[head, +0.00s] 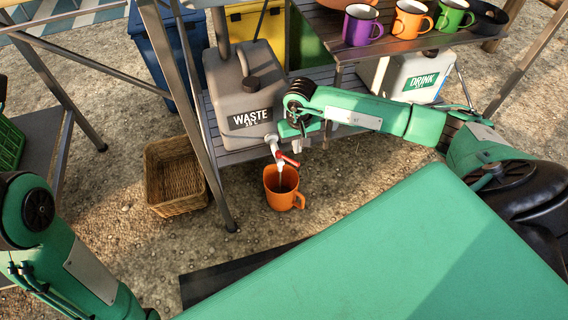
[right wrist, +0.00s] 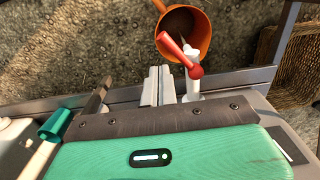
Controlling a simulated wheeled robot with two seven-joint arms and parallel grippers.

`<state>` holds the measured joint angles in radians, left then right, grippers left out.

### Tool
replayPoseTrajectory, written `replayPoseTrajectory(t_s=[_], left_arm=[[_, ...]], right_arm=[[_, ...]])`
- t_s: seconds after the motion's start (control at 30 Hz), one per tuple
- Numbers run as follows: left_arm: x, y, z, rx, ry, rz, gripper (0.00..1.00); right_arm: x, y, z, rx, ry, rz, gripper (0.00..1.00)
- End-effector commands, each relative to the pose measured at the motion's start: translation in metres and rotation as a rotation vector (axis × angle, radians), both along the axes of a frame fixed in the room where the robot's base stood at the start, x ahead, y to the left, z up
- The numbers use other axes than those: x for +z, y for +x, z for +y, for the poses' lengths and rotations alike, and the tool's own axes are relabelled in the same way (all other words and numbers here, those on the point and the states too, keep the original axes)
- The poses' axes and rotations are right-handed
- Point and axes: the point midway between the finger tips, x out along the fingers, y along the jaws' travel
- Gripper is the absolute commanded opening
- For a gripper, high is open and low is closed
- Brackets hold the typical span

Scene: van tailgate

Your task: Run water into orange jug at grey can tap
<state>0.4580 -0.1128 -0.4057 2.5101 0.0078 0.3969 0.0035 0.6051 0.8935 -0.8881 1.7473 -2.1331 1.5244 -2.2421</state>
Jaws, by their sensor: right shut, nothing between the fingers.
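The orange jug (head: 283,190) stands upright on the ground under the tap. A pale streak shows below the spout; I cannot tell if it is water. In the right wrist view the jug (right wrist: 199,30) is partly behind the red lever (right wrist: 180,55). My right gripper (right wrist: 157,86) is shut and empty beside the tap, apart from the lever. My left gripper is out of view.
A wicker basket (head: 174,178) stands on the ground left of the jug, past a metal table leg (head: 222,205). Several mugs stand on the shelf above (head: 340,48). A white DRINK can (head: 415,78) sits behind my right arm.

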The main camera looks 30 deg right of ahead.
Motion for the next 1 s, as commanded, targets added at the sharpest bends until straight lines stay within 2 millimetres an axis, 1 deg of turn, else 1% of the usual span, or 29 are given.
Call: replayPoseTrajectory(t_s=[0.17,0.27,0.6,0.7,0.8,1.0], left_arm=[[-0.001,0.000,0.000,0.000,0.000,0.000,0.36],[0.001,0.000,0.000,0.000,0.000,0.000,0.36],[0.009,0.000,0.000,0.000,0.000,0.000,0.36],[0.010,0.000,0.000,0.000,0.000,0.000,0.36],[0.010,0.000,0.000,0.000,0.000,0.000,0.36],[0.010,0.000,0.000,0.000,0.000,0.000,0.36]], right_arm=[[-0.002,0.000,0.000,0.000,0.000,0.001,0.00],[-0.001,-0.003,0.005,0.001,0.000,0.001,0.00],[-0.001,-0.024,0.045,0.002,0.000,0.001,0.00],[-0.001,-0.028,0.053,0.000,0.000,0.001,0.00],[-0.001,-0.030,0.056,0.000,0.000,0.001,0.00],[-0.002,-0.030,0.056,-0.001,0.000,0.001,0.00]])
